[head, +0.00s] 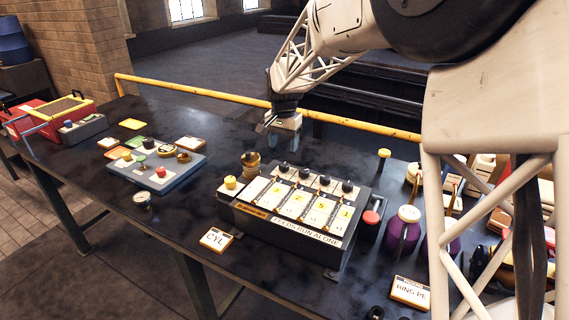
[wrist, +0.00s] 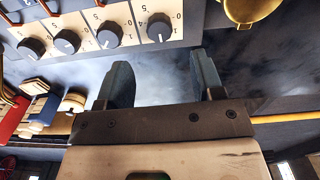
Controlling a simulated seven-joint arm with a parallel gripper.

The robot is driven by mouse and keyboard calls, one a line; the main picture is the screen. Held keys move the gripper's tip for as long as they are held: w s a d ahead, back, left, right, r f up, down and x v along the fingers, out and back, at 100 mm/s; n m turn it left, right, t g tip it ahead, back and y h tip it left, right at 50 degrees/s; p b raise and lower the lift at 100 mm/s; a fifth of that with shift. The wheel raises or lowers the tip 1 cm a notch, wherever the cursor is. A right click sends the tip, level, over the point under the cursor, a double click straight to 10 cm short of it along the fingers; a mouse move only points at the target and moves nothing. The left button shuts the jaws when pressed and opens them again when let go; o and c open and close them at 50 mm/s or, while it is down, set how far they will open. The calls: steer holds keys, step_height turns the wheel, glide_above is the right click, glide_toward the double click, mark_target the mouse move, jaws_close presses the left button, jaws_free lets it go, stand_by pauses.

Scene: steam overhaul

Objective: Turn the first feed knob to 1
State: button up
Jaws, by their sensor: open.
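A dark control box (head: 290,232) with a sloped front stands on the bench, with a row of several black knobs along its back edge. The leftmost knob (head: 283,168) in the head view appears to be the rightmost knob (wrist: 159,27) in the wrist view. It has a white pointer mark and a cream scale plate; I cannot read its setting surely. My gripper (head: 283,140) is above and behind the box's left end. Its two fingers (wrist: 162,78) are open and empty, apart from the knobs.
A brass fitting (head: 251,162) stands behind the box's left corner and also shows in the wrist view (wrist: 243,10). A red-topped lever (head: 371,217) and a purple flask (head: 402,230) stand to the right. A blue tray (head: 155,180) lies left. A yellow rail (head: 220,97) runs behind.

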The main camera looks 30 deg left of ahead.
mark_target(284, 164)
stand_by(0.3)
steer(key=shift+f, duration=3.9)
steer(key=c, duration=0.9)
